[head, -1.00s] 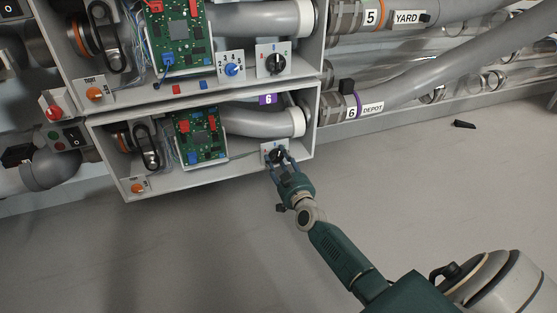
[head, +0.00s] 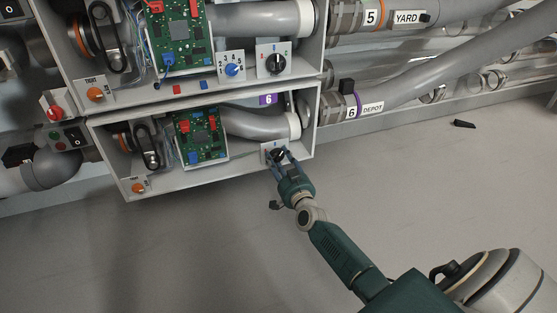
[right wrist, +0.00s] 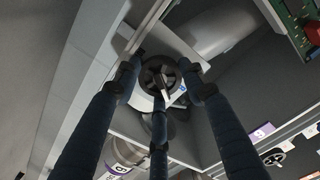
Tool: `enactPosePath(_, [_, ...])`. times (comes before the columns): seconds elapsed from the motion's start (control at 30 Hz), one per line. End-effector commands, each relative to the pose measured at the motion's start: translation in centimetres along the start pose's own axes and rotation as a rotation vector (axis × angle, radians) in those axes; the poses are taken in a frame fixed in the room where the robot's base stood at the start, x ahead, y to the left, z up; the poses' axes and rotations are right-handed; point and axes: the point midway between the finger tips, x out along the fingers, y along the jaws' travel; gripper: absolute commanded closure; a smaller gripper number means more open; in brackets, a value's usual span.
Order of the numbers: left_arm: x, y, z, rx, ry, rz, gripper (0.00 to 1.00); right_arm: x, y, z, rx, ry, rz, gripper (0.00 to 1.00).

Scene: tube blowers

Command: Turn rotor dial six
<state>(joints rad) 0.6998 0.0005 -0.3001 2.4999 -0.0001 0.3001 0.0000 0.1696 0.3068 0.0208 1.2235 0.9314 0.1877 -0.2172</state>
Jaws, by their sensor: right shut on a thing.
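Rotor dial six is a black knob (head: 278,155) on a pale plate at the lower right corner of the lower box, marked with a purple 6 label (head: 268,99). My right gripper (head: 279,156) reaches up to it from below and its fingers are shut on the knob. In the right wrist view the dark ribbed knob (right wrist: 160,74) sits between the fingertips, with part of its plate showing behind. The fingers hide part of the dial's markings. My left gripper is not in view.
The upper box has a similar black dial (head: 276,62) and a blue knob (head: 232,70) above. The lower box holds a green circuit board (head: 199,137), a grey tube (head: 255,123) and an orange knob (head: 138,188).

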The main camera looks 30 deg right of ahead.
Motion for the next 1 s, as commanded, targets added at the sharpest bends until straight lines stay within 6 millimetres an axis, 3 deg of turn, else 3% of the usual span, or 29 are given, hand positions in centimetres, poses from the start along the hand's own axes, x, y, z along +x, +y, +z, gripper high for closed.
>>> enactPosePath(0.03, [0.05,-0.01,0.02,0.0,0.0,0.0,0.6,0.32,-0.22,-1.14,0.013,0.021,-0.003,0.86])
enactPosePath(1.0, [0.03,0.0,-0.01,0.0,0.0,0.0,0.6,0.35,0.17,-1.31,0.219,0.024,-0.002,0.86])
